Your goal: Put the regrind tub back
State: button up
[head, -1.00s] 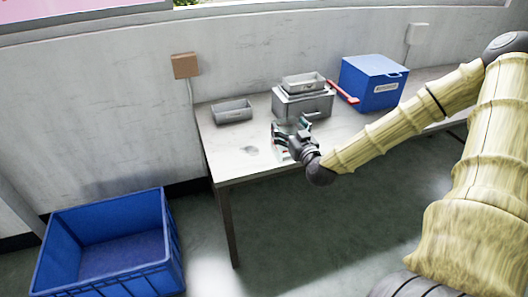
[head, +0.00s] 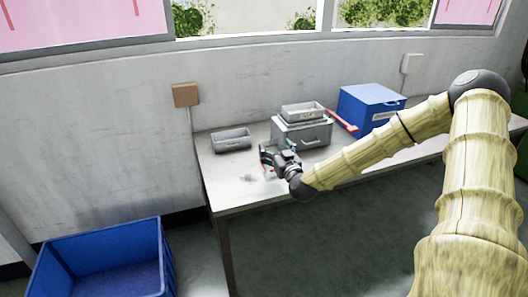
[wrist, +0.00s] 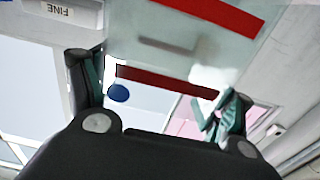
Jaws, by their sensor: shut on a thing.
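My gripper (head: 270,157) is over the left part of the table, in front of the grey drawer box. In the wrist view its two dark fingers (wrist: 160,92), with greenish pads, stand on either side of a pale thing with red bands (wrist: 168,82). It is shut on this thing, which looks partly see-through. I cannot tell for sure that it is the regrind tub. In the head view the gripper mostly hides it. A blue lidded box (head: 370,108) with a white label stands at the back; its label is too small to read.
A shallow grey tray (head: 231,140) lies at the table's back left. The grey drawer box (head: 303,133) carries a small tray (head: 302,113); a tray label reads "FINE" in the wrist view (wrist: 56,9). A red-handled item (head: 341,119) lies beside it. A blue crate (head: 100,268) stands on the floor.

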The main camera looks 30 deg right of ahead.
aim_at(265, 144)
jog(key=w, duration=0.6)
jog(key=shift+w+a+f, duration=0.15)
jog(key=shift+w+f, duration=0.15)
jog(key=shift+w, duration=0.1)
jog(key=shift+f, duration=1.85)
jog(key=o, duration=1.5)
jog(key=shift+o, duration=0.2)
